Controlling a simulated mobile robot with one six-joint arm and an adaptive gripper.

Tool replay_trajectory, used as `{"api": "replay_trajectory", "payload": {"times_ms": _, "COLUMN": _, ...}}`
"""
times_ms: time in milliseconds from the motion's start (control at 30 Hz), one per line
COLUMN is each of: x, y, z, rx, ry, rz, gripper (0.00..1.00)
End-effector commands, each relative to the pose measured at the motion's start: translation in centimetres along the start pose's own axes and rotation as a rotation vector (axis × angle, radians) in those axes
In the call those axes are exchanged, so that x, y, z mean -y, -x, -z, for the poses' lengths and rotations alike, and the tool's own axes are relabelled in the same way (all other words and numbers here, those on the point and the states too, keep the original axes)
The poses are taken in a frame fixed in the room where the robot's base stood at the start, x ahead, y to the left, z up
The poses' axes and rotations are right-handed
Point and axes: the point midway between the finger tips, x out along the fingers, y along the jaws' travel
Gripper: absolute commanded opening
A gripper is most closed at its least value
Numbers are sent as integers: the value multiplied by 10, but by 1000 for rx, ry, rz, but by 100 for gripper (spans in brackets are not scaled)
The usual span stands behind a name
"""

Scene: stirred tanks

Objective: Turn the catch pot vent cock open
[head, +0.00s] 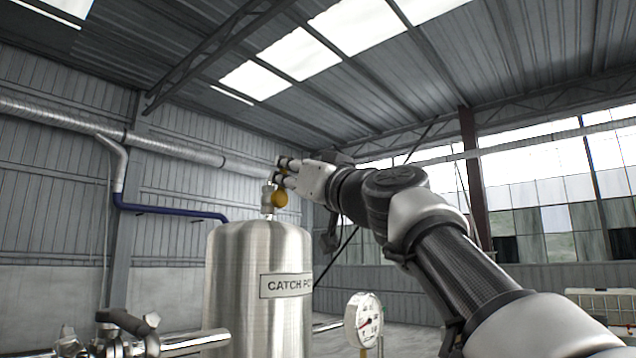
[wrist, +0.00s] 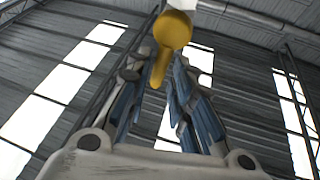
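The catch pot (head: 258,275) is an upright steel vessel with a "CATCH POT" label, left of centre in the head view. My gripper (head: 283,171) is at the cock's top, just above the yellow disc. In the wrist view the yellow handle (wrist: 172,32) is at the top centre, its narrow tab pointing down between the fingertips (wrist: 163,72). The fingers stand apart on either side of the tab. Whether either one touches it is unclear.
A pressure gauge (head: 363,320) stands right of the pot, below my arm. Pipe fittings with a valve handle (head: 128,322) are at the lower left. A blue pipe (head: 165,209) runs along the wall behind the pot.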

Motion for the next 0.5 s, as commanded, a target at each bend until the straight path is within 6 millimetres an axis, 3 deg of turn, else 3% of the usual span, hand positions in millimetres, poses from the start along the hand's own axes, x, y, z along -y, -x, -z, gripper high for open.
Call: {"api": "replay_trajectory", "payload": {"times_ms": 500, "x": -1, "y": 76, "z": -1, "rx": 3, "ry": 0, "rz": -3, "gripper": 21}}
